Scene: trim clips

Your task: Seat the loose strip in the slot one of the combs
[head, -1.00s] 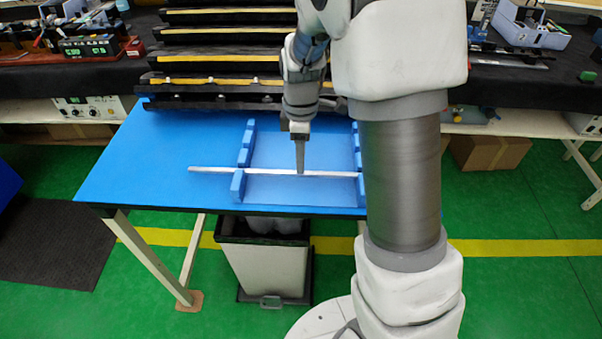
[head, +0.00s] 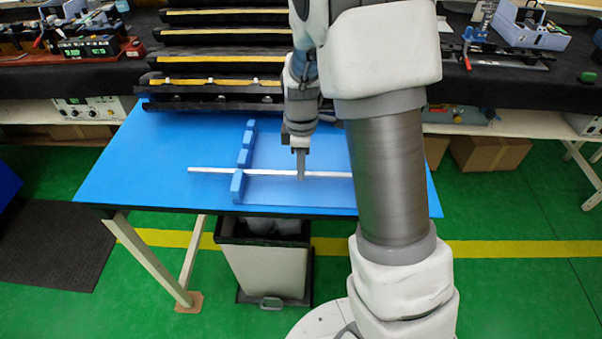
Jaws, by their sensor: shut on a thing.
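The loose strip (head: 215,169) is a long pale bar lying left to right across the front part of the blue table. My gripper (head: 300,177) points down and is shut on the strip near its middle. The left comb (head: 244,158) is a blue toothed block running front to back; the strip crosses it near its front end, at a gap behind the front tooth. I cannot tell whether the strip is down in the slot or just above it. The right comb and the strip's right end are hidden behind my arm.
The blue table (head: 130,170) has free room to the left of the comb. A dark stepped rack (head: 215,83) with yellow strips stands behind. A bin (head: 265,255) stands under the table's front edge. A black bench with tools lies at the back.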

